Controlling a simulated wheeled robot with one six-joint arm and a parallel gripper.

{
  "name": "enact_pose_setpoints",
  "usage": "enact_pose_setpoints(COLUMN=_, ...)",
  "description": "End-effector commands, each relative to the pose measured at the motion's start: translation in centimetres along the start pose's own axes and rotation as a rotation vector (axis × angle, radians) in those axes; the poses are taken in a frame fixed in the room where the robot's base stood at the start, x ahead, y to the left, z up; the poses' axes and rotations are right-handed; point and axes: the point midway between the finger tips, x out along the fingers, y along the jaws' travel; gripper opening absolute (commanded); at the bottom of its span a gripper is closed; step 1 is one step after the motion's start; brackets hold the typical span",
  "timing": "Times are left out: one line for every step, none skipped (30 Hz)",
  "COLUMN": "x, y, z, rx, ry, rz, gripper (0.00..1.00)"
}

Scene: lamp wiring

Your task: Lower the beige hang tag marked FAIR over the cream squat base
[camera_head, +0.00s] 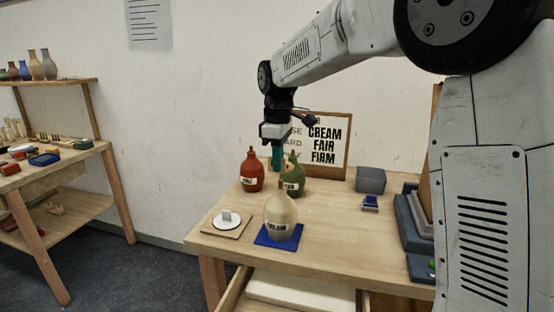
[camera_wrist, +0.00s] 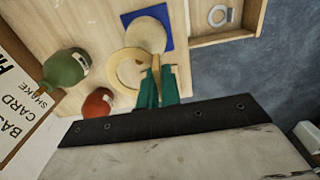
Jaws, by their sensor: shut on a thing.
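A cream squat bottle-shaped base (camera_head: 281,218) with a CREAM label stands upright on a blue mat (camera_head: 259,238) at the table front. It also shows in the wrist view (camera_wrist: 147,33). My gripper (camera_head: 278,155) points down behind it, above the back of the table. In the wrist view my teal fingers (camera_wrist: 156,86) are shut on a beige ring-shaped tag (camera_wrist: 120,66). The ring lies beside the cream base in that view; whether they touch cannot be told. The FAIR marking is not readable. The tag is not clear in the head view.
A red bottle (camera_head: 251,172) and a green bottle (camera_head: 293,179) stand behind the base, near my gripper. A board with a white disc (camera_head: 227,224) lies to the left. A framed sign (camera_head: 325,143) stands at the back; a grey box (camera_head: 371,180) is right.

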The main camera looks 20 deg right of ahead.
Motion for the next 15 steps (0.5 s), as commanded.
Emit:
enact_pose_setpoints(x=0.0, y=-0.1, z=-0.1, rx=-0.001, ry=0.0, rz=0.0, gripper=0.0)
enact_pose_setpoints(x=0.0, y=-0.1, z=-0.1, rx=-0.002, ry=0.0, rz=0.0, gripper=0.0)
enact_pose_setpoints(x=0.0, y=-0.1, z=0.0, rx=-0.002, ry=0.0, rz=0.0, gripper=0.0)
enact_pose_setpoints(x=0.0, y=-0.1, z=0.1, rx=-0.001, ry=0.0, rz=0.0, gripper=0.0)
enact_pose_setpoints(x=0.0, y=-0.1, z=0.2, rx=-0.001, ry=0.0, rz=0.0, gripper=0.0)
enact_pose_setpoints(x=0.2, y=-0.1, z=0.2, rx=-0.001, ry=-0.001, rz=-0.001, gripper=0.0)
enact_pose_setpoints(x=0.4, y=-0.1, z=0.2, rx=-0.001, ry=-0.001, rz=-0.001, gripper=0.0)
enact_pose_setpoints(x=0.6, y=-0.1, z=0.2, rx=-0.001, ry=-0.002, rz=-0.002, gripper=0.0)
enact_pose_setpoints(x=0.9, y=-0.1, z=0.2, rx=0.0, ry=-0.002, rz=-0.002, gripper=0.0)
enact_pose_setpoints(x=1.1, y=-0.1, z=0.2, rx=0.0, ry=-0.001, rz=-0.002, gripper=0.0)
enact_pose_setpoints(x=1.3, y=-0.1, z=0.2, rx=0.0, ry=-0.001, rz=-0.001, gripper=0.0)
enact_pose_setpoints(x=1.6, y=-0.1, z=0.3, rx=0.001, ry=-0.001, rz=-0.001, gripper=0.0)
enact_pose_setpoints(x=1.9, y=0.0, z=0.3, rx=0.001, ry=-0.001, rz=-0.001, gripper=0.0)
enact_pose_setpoints(x=2.1, y=0.0, z=0.3, rx=0.001, ry=-0.001, rz=-0.001, gripper=0.0)
enact_pose_setpoints(x=2.5, y=0.0, z=0.3, rx=0.002, ry=-0.001, rz=-0.001, gripper=0.0)
